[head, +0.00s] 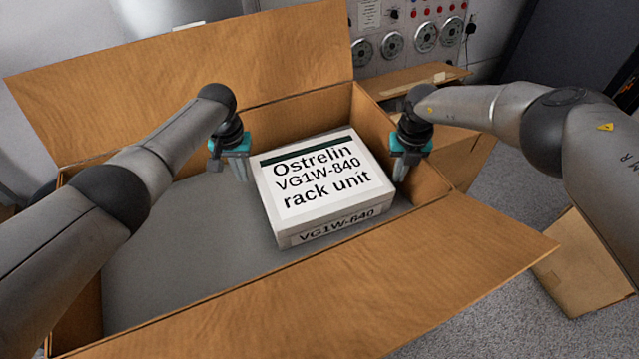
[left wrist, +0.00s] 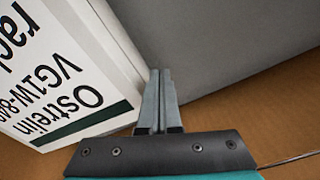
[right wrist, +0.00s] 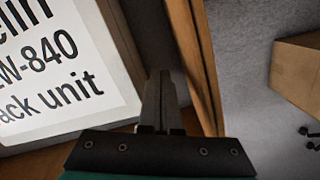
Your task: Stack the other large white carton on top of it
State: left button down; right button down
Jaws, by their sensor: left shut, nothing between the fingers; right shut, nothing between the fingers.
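A white carton (head: 325,190) labelled "Ostrelin VG1W-840 rack unit" lies flat inside a large open cardboard box (head: 480,262), towards its right end. I see only one white carton. My left gripper (head: 215,165) is shut and empty, pointing down just left of the carton's far left corner. In the left wrist view its fingertips (left wrist: 160,72) are beside the carton's edge (left wrist: 75,75). My right gripper (head: 401,180) is shut and empty, between the carton's right side and the box's right wall. The right wrist view shows its fingertips (right wrist: 160,74) beside the carton (right wrist: 60,70).
The box's grey floor (head: 170,260) is bare to the left of the carton. Its flaps stand out at the back (head: 180,75) and front. Another brown box (head: 585,270) stands on the carpet at right. A panel with dials (head: 410,35) is behind.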

pick_arm(q)
jog(key=shift+d+r, duration=0.1)
jog(key=shift+d, duration=0.55)
pick_arm(e)
jog(key=shift+a+r, duration=0.1)
jog(key=shift+a, duration=0.55)
